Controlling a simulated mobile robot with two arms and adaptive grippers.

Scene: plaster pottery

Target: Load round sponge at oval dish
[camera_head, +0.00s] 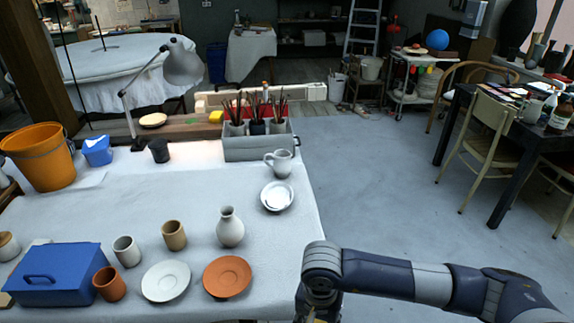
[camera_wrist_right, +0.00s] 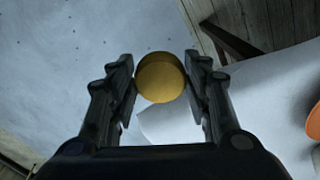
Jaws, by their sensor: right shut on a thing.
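A round yellow-tan sponge (camera_wrist_right: 160,78) sits between the fingers of my right gripper (camera_wrist_right: 161,84) in the right wrist view, and the gripper is shut on it. In the head view my right arm comes in from the right at the table's front right edge; its gripper and the sponge are hardly visible there. A white, slightly oval dish (camera_head: 290,201) stands on the white table near its right edge, with a white inner part. I cannot tell for sure that it is the oval dish. My left gripper is not in view.
A white jug (camera_head: 278,163) stands just behind the dish. A white vase (camera_head: 230,229), an orange saucer (camera_head: 227,277), a white saucer (camera_head: 166,281) and a blue box (camera_head: 55,280) stand on the table (camera_head: 283,260). A grey brush caddy (camera_head: 258,148) stands behind.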

